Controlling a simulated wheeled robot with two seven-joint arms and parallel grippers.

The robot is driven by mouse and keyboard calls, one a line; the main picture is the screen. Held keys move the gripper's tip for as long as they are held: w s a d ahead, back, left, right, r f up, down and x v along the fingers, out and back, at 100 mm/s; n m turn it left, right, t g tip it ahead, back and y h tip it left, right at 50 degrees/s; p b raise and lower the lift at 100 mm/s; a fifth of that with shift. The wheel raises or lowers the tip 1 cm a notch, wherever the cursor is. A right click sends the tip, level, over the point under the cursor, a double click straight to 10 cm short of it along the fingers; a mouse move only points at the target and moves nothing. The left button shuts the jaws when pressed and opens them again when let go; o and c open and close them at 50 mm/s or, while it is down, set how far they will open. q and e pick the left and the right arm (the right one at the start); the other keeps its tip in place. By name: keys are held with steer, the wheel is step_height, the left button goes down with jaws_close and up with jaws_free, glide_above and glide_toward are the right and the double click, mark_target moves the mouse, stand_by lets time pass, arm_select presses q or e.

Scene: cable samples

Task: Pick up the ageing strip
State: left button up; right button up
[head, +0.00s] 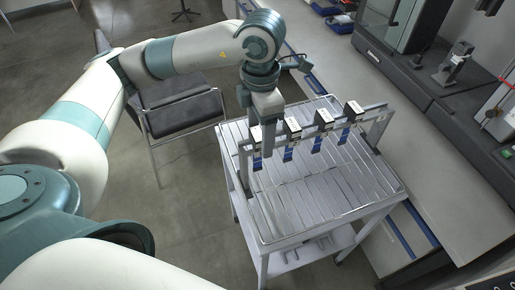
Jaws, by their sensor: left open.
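Several blue strips hang from clips with white tops on a raised grey bar over a metal-topped trolley (325,205). One strip (257,161) is at the left end, partly hidden by my gripper. Others hang to its right: a second strip (288,154), a third strip (317,144) and a fourth strip (344,136). I cannot tell which one is the ageing strip. My left gripper (268,153) points down at the left part of the bar, in front of the leftmost strip. It is open; whether it touches the strip cannot be told. My right gripper is not in view.
A frame post (243,172) holds up the bar's left end. A long bench (420,165) with dark lab equipment (420,70) runs along the right. A black chair (183,112) stands behind my left arm. The trolley's front surface is clear.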

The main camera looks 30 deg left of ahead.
mark_target(257, 158)
arm_select(q)
steer(key=shift+a+f+p, duration=0.15)
steer(key=shift+f+p, duration=0.3)
steer(key=shift+p, duration=0.1)
steer(key=f, duration=0.1)
steer(key=f+p, duration=0.2)
steer(key=shift+a+f, duration=0.25)
steer(key=shift+f, duration=0.4)
steer(key=c, duration=1.2)
